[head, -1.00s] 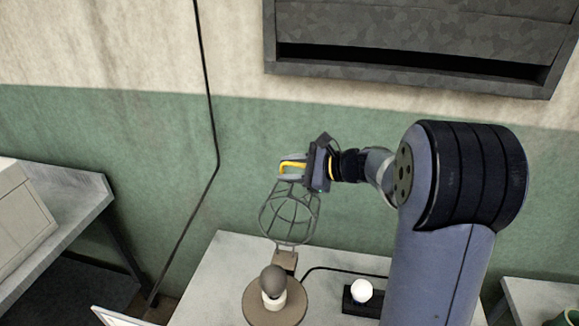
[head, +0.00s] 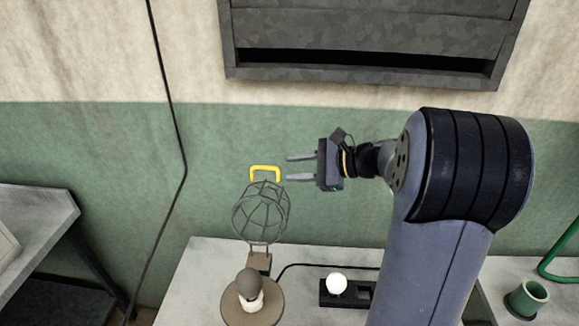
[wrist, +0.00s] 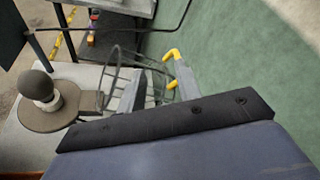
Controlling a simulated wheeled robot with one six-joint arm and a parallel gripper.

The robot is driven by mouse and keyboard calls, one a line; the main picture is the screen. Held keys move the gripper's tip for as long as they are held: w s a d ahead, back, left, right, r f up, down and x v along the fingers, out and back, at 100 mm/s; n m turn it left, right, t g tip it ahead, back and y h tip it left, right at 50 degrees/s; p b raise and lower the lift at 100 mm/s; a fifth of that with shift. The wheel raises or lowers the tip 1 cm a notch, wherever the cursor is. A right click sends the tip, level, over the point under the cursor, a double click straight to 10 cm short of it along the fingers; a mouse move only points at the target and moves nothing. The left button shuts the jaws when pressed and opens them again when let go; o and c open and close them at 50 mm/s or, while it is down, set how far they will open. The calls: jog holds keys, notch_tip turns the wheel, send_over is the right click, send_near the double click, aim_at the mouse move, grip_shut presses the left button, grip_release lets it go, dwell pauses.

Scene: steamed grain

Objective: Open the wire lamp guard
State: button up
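The wire lamp guard (head: 260,212) is a grey wire cage standing upright and swung back on its hinge, apart from the dark bulb (head: 249,284) on the round brown base (head: 272,312). Its yellow handle (head: 265,169) is at the top of the cage. In the head view my gripper (head: 287,168) is open and empty, just right of the handle, with its fingers pointing left. The wrist view shows the handle (wrist: 171,69) beyond the fingers (wrist: 160,88), and the cage (wrist: 122,72) partly hidden behind one finger.
A white bulb (head: 337,283) sits in a black holder (head: 326,301) right of the lamp, with a black cable behind. A green cup (head: 526,298) stands on the right-hand table. A grey wall box (head: 370,66) hangs above. The wall is close behind.

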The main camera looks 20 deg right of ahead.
jog(key=m+g+y+b, duration=0.1)
jog(key=m+g+y, duration=0.1)
jog(key=m+y, duration=0.35)
send_near(274, 169)
jog(key=a, duration=0.2)
jog(key=shift+m+h, duration=0.25)
jog(key=shift+m, duration=0.1)
jog(key=x, duration=0.3)
jog(key=b+x, duration=0.1)
jog(key=x, duration=0.3)
jog(key=w+b+x, duration=0.1)
jog(key=x, duration=0.2)
jog(key=shift+w+a, duration=0.1)
jog(key=shift+w, duration=0.05)
jog(key=shift+r, duration=0.1)
jog(key=shift+c, duration=0.4)
grip_shut()
